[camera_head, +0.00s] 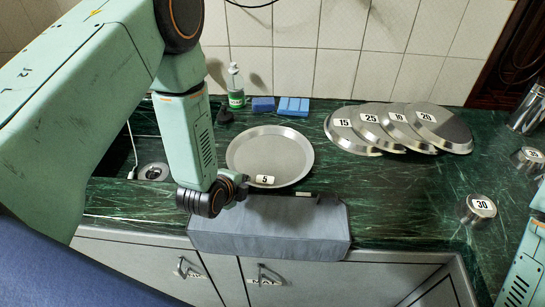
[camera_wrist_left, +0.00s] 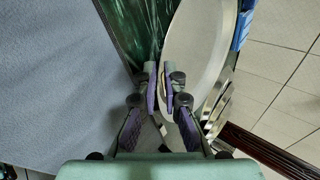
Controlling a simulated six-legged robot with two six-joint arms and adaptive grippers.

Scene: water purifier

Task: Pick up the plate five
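Plate five (camera_head: 270,150) is a round silver plate lying on the green marble counter, with a white "5" label at its near rim. My left gripper (camera_head: 312,197) reaches in sideways at the near side of this plate, above a grey-blue block. In the left wrist view the plate (camera_wrist_left: 195,40) shows large, and the two fingertips of the left gripper (camera_wrist_left: 159,68) are a small gap apart beside its rim. The rim seems to line up between them, but I cannot tell whether they touch it. My right gripper is out of view; only part of my right arm shows at the right edge.
A grey-blue block (camera_head: 270,238) stands at the counter's front edge. Overlapping numbered plates (camera_head: 445,130) lie at the right back. A metal cylinder labelled "30" (camera_head: 480,208) stands at right. A green bottle (camera_head: 235,88) and blue sponges (camera_head: 293,106) stand by the tiled wall.

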